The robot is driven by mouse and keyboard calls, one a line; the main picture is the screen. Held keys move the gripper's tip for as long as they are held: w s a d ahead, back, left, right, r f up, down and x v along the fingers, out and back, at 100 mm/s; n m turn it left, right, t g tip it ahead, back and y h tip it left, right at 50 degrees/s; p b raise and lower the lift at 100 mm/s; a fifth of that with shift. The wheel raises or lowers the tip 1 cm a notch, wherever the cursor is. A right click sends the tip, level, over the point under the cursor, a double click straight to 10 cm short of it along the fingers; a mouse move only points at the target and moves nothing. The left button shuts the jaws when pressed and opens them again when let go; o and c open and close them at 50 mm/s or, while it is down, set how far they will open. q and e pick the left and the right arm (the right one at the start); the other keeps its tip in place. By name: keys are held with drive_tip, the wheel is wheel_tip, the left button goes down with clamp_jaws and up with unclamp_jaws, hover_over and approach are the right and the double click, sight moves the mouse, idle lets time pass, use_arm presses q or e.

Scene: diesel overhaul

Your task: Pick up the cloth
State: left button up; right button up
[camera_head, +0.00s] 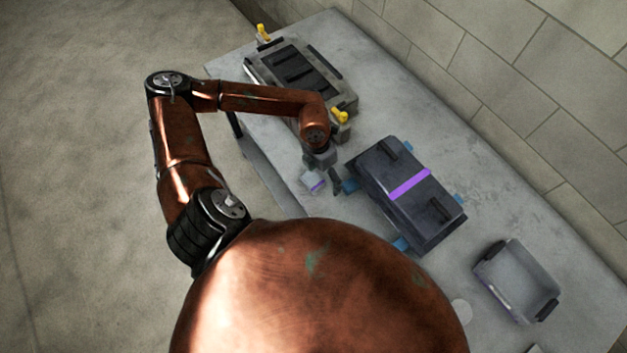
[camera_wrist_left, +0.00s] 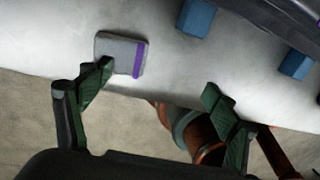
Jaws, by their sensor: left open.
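The cloth (camera_head: 313,181) is a small pale grey square with a purple stripe, lying flat near the table's front edge. In the left wrist view the cloth (camera_wrist_left: 119,52) is just beyond one fingertip, which overlaps its lower left part. My left gripper (camera_head: 323,176) is above the table beside the cloth. In the left wrist view my left gripper (camera_wrist_left: 158,85) has its fingers wide apart with nothing between them. I cannot tell whether the finger touches the cloth. My right gripper is not in view.
A dark case with a purple stripe (camera_head: 410,187) sits on blue blocks (camera_wrist_left: 197,17) right of the cloth. A grey fixture with yellow clamps (camera_head: 299,75) stands at the back left. A clear bin (camera_head: 517,280) is at the right. The table (camera_head: 480,160) meets a block wall.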

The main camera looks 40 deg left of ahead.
use_arm(q)
drive_tip(key=y, duration=0.2)
hover_over(313, 179)
drive_tip(key=shift+a+f, duration=0.15)
drive_tip(key=shift+f, duration=0.25)
wheel_tip(313, 179, down, 7)
drive_tip(key=shift+r+p, duration=0.1)
drive_tip(key=shift+p, duration=0.45)
drive_tip(key=c, duration=1.2)
drive_tip(key=shift+c, duration=0.2)
